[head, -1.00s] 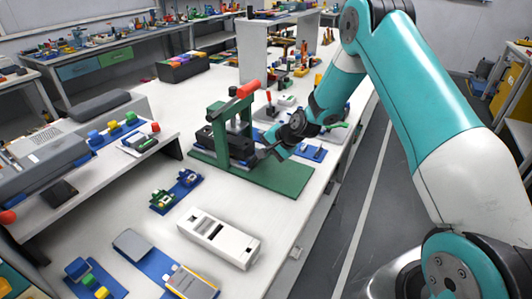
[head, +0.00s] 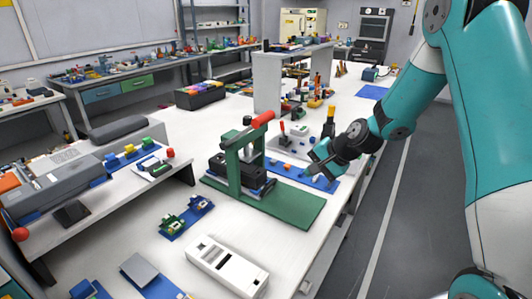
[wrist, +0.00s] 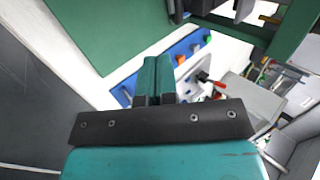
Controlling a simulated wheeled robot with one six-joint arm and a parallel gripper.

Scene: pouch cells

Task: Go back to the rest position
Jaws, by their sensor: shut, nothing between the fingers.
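My gripper (head: 318,170) is at the end of my teal arm, raised above the white bench to the right of the green press. In the wrist view its two teal fingers (wrist: 155,78) lie together, shut, with nothing between them. The green press (head: 236,165) with a red handle stands on its green base plate (head: 290,207). A dark block sits in the press. The gripper is apart from the press. A blue mat (head: 328,184) with small parts lies behind and below the gripper.
A white device (head: 226,266) lies on the front of the bench (head: 150,232). A small blue board (head: 187,217) with green parts is left of it. A grey machine (head: 50,185) stands on the left. Grey floor (head: 400,230) lies open right of the bench.

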